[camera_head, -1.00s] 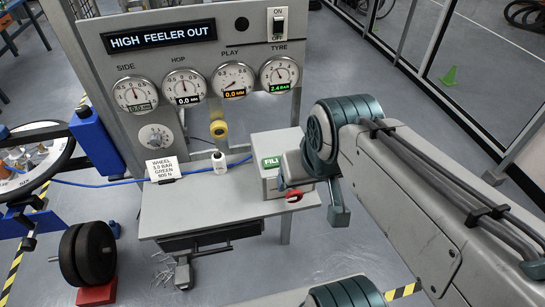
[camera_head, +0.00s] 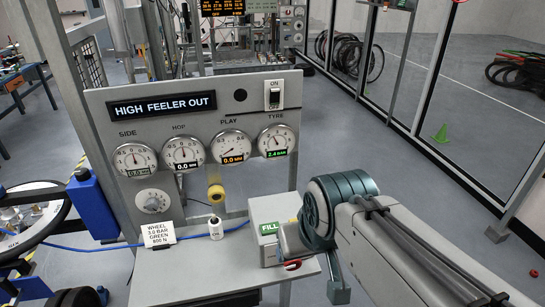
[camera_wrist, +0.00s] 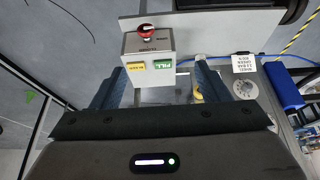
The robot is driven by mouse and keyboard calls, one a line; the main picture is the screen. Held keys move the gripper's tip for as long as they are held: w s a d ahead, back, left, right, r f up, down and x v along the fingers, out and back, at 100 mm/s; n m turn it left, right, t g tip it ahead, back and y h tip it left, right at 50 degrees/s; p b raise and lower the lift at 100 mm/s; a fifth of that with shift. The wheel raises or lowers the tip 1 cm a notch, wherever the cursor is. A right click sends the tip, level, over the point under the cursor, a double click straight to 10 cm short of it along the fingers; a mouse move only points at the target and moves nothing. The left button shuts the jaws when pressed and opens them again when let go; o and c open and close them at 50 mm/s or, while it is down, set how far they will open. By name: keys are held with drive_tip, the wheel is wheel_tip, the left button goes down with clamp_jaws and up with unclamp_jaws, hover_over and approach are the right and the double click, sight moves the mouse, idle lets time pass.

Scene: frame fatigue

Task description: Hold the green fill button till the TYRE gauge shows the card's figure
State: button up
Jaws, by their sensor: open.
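The TYRE gauge (camera_head: 277,141) on the grey panel has a small green readout that looks like 2.4 bar. A grey box (camera_head: 265,216) at the shelf's right end carries a green FILL label. In the wrist view, the green fill button (camera_wrist: 163,65) sits beside a yellow button (camera_wrist: 136,67) on this box. My gripper (camera_wrist: 165,72) is open and empty, its fingers on either side of the two buttons. I cannot tell whether it touches the box.
A red knob (camera_wrist: 147,32) stands on the same box. A yellow fitting (camera_head: 215,193) hangs below the gauges. The display (camera_head: 162,105) reads HIGH FEELER OUT. Open floor lies right of the panel.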

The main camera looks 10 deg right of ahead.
drive_tip(key=shift+f, duration=0.15)
drive_tip(key=c, duration=0.5)
wheel_tip(320, 180, down, 3)
drive_tip(key=b, duration=0.2)
drive_tip(key=shift+b, duration=0.3)
clamp_jaws()
drive_tip(key=shift+g, duration=0.4)
drive_tip(key=b+x, duration=0.2)
drive_tip(key=s+b+x, duration=0.1)
drive_tip(key=b+x, duration=0.1)
drive_tip(key=x, duration=0.1)
drive_tip(key=shift+f, duration=0.35)
drive_tip(key=shift+d, duration=0.15)
drive_tip(key=shift+w, duration=0.1)
